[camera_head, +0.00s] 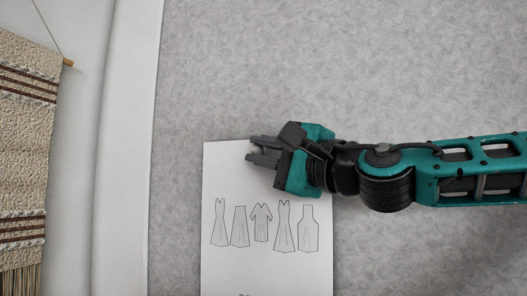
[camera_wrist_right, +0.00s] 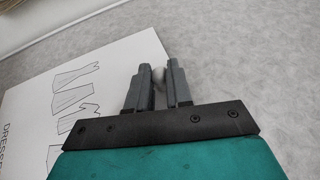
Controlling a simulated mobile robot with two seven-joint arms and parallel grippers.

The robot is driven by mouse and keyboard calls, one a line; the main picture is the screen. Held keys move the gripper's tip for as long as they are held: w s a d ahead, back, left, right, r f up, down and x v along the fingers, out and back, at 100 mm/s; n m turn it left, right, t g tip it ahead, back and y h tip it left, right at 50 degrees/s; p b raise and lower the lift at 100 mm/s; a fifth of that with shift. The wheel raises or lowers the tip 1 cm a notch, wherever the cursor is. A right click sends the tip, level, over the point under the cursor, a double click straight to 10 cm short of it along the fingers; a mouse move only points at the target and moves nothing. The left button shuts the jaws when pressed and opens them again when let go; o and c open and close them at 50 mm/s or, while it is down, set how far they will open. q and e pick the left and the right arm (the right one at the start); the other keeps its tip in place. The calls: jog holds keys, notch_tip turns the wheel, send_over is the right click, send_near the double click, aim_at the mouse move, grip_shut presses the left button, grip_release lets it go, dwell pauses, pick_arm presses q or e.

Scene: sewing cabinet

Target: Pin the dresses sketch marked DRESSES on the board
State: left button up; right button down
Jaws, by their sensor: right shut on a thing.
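The white dresses sketch (camera_head: 266,268), with a row of several outlined garments, is upright against the grey board (camera_head: 330,60). In the right wrist view the sketch (camera_wrist_right: 40,90) shows part of its DRESSES lettering at the left edge. My right gripper (camera_head: 252,149) is in front of the sketch's top edge, its fingers pointing left. It is shut on a small pale rounded thing (camera_wrist_right: 159,76), which looks like a pin head, between the fingertips in the wrist view. The gripper hides the sketch's top right part. Whether the pin touches the sheet, I cannot tell. My left gripper is out of view.
A white frame edge (camera_head: 125,150) bounds the board on the left. A woven beige and brown wall hanging (camera_head: 25,130) hangs from a rod (camera_head: 68,62) further left. The board above the sketch is bare.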

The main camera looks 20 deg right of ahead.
jog(key=shift+w+d, duration=0.2)
jog(key=shift+w, duration=0.05)
dwell(0.5)
jog(key=c, duration=0.9)
grip_release()
jog(key=shift+c, duration=0.2)
jog(key=b+v, duration=0.2)
jog(key=v, duration=1.1)
jog(key=shift+b, duration=0.3)
jog(key=shift+r, duration=0.1)
